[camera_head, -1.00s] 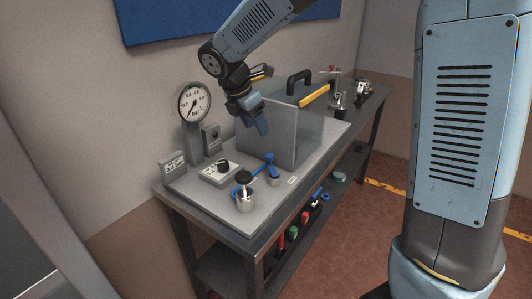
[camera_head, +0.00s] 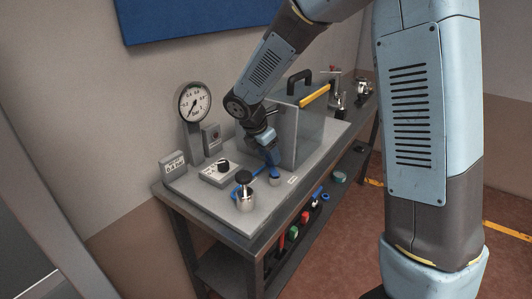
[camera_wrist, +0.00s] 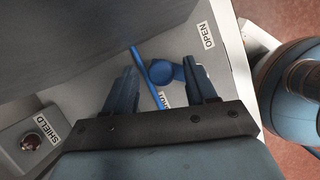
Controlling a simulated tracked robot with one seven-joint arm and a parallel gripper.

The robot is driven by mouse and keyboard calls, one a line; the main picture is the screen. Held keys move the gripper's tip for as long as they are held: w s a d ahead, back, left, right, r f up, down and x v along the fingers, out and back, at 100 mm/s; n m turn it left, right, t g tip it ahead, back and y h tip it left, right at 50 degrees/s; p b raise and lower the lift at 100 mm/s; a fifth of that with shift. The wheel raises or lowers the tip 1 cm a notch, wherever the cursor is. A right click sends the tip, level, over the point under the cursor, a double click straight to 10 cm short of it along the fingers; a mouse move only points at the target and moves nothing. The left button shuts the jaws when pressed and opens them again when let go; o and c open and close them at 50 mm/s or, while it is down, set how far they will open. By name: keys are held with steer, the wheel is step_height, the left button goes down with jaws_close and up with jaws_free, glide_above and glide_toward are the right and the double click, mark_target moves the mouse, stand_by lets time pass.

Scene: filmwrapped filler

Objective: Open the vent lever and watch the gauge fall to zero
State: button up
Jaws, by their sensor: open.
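A blue vent lever (camera_head: 258,173) with a round hub sits on the grey bench plate (camera_head: 222,206). In the wrist view the lever (camera_wrist: 140,62) is a thin blue bar beside its hub (camera_wrist: 162,72). My gripper (camera_head: 272,156) points down above it; in the wrist view its open fingers (camera_wrist: 162,75) lie on either side of the bar and hub. I cannot tell if they touch. An OPEN label (camera_wrist: 207,35) lies right of the lever, and a partly hidden label (camera_wrist: 166,100) lies between the fingers. The round gauge (camera_head: 195,101) shows its needle pointing lower left.
A SHIELD button box (camera_wrist: 30,143) is left in the wrist view.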

steer(key=c, duration=1)
steer(key=shift+w+d+r+m+g+h, duration=0.1)
steer(key=shift+d+m+g, duration=0.2)
steer(key=shift+m, duration=0.5)
steer(key=shift+w+d+f+m+g+h, duration=0.1)
steer(key=shift+d+m+g, duration=0.15)
steer(key=shift+m, duration=0.55)
steer(key=shift+w+d+r+m+g+h, duration=0.1)
steer(key=shift+d+m+g, duration=0.2)
steer(key=shift+m, duration=0.5)
steer(key=shift+c, duration=0.2)
steer(key=o, duration=1)
steer(key=shift+o, duration=0.2)
steer(key=v, duration=1.3)
steer(key=shift+a+r, duration=0.2)
steer(key=shift+s, duration=0.15)
